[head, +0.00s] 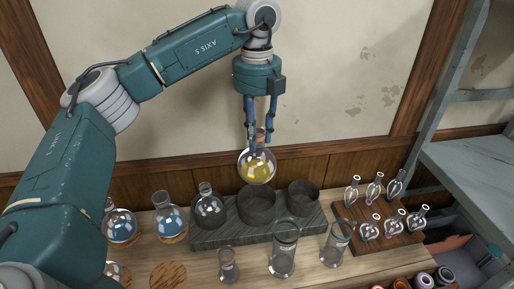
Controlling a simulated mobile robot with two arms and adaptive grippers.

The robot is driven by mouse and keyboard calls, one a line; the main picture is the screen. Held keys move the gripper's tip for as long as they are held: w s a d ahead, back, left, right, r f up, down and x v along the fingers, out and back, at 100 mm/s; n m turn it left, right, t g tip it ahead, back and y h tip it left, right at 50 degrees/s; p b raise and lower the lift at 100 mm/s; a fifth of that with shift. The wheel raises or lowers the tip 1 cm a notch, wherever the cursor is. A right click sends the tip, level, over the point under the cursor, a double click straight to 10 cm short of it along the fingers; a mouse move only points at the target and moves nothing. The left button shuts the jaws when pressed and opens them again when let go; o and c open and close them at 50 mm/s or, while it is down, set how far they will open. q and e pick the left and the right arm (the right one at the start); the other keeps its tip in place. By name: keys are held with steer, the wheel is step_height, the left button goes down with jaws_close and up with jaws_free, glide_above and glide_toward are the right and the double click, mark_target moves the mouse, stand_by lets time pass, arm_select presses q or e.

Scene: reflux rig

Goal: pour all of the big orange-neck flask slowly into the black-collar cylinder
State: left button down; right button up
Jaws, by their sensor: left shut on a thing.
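My left gripper (259,145) comes down from above and is shut on the neck of a big round flask (257,168). The flask has an orange neck band and yellow liquid in its bulb. It hangs about upright above the grey block, clear of the table. A tall clear cylinder (284,255) with a dark band near its top stands at the front, below and right of the flask; it looks like the black-collar cylinder and seems empty. A shorter cylinder (335,246) with a teal collar stands to its right. My right gripper is out of view.
The grey block (226,238) has round sockets, with a clear flask (208,208) in the left one. Blue-liquid flasks (169,222) stand left. A small glass (229,268) is in front. A wooden rack (398,238) of small glass bulbs is at right, beside a grey shelf (470,160).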

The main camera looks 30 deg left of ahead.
arm_select(q)
steer(key=shift+r, duration=2.35)
step_height(320, 180, up, 5)
steer(key=p, duration=0.4)
steer(key=shift+r, duration=0.1)
